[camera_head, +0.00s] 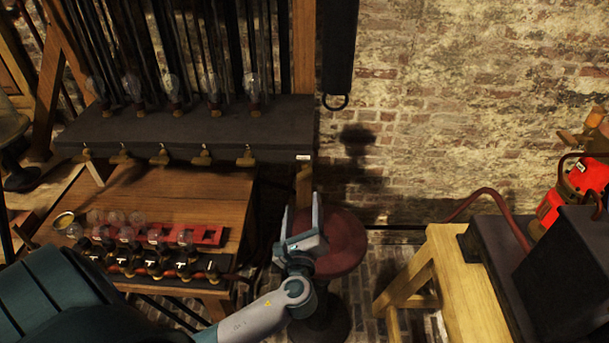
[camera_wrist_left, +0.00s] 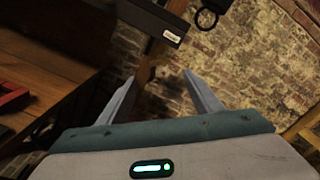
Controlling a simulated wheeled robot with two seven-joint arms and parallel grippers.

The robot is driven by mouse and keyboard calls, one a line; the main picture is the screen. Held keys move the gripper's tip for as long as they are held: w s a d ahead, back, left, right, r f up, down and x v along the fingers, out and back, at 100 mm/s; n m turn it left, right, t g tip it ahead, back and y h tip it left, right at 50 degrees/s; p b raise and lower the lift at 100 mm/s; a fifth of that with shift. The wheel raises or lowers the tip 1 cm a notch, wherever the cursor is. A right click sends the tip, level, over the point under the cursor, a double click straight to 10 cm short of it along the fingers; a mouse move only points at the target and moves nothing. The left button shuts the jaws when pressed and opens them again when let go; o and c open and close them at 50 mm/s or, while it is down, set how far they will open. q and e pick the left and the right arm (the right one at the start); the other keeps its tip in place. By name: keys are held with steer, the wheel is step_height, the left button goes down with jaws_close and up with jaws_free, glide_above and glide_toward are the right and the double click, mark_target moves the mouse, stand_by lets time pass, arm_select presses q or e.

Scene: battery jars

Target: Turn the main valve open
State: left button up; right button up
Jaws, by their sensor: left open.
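A row of small brass taps (camera_head: 163,157) sits along the front of the dark shelf (camera_head: 190,128) at the upper left. A second row of black and brass valves (camera_head: 155,266) stands at the front of the wooden bench. I cannot tell which of these is the main valve. My left gripper (camera_head: 301,214) is open and empty, to the right of the bench and in front of the round red stool. In the left wrist view its fingers (camera_wrist_left: 160,78) are apart with nothing between them. The dark shelf's labelled end (camera_wrist_left: 148,20) shows above them.
The wooden bench (camera_head: 205,190) holds a red rack (camera_head: 208,234) and glass bulbs. A red stool (camera_head: 345,240) stands behind my gripper. A wooden stand (camera_head: 460,280) with a dark box is at the right, beside a red device (camera_head: 588,175). A brick wall closes the back.

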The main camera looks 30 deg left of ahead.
mark_target(305, 176)
arm_select(q)
steer(key=p+x, duration=0.3)
steer(key=x, duration=0.7)
steer(key=shift+r, duration=0.1)
steer(key=shift+w+a+p, duration=0.3)
steer(key=shift+w+a, duration=0.05)
steer(key=shift+w, duration=0.3)
steer(key=c, duration=1.1)
